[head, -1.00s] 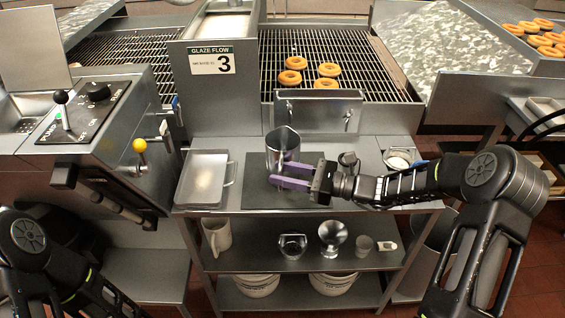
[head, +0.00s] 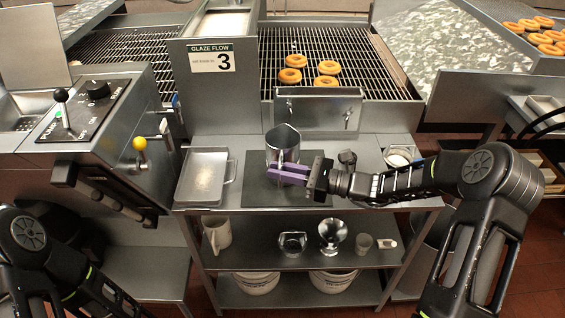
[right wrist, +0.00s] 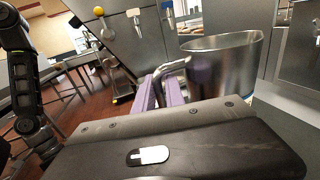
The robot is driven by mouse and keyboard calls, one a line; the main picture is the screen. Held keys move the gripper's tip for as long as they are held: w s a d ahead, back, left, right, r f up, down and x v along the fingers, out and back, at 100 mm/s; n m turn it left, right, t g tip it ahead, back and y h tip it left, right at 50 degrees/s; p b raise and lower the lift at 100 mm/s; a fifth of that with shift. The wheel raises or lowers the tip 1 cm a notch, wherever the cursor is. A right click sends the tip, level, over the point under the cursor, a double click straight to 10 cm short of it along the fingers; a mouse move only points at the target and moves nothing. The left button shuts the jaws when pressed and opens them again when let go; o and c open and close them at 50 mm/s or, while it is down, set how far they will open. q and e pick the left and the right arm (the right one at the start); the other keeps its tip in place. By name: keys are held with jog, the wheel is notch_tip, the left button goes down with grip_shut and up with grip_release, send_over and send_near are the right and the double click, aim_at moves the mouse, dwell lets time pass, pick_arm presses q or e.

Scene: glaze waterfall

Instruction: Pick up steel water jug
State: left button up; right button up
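The steel water jug (head: 282,146) stands upright on a dark mat (head: 257,187) on the steel table. In the right wrist view the jug (right wrist: 226,62) is at the upper right, with its handle (right wrist: 172,68) toward my gripper. My right gripper (head: 274,173) is at the jug's near side, its purple fingers close together. In the right wrist view these fingers (right wrist: 164,90) lie on both sides of the handle and are shut on it.
A steel tray (head: 205,178) lies left of the mat. A small round bowl (head: 398,158) is at the table's right end. A shelf below holds a white pitcher (head: 217,233) and several small vessels. A fryer rack with doughnuts (head: 290,75) is behind.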

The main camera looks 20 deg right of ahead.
grip_shut()
jog(key=shift+r, duration=0.2)
dwell(1.1)
jog(key=shift+r, duration=4.85)
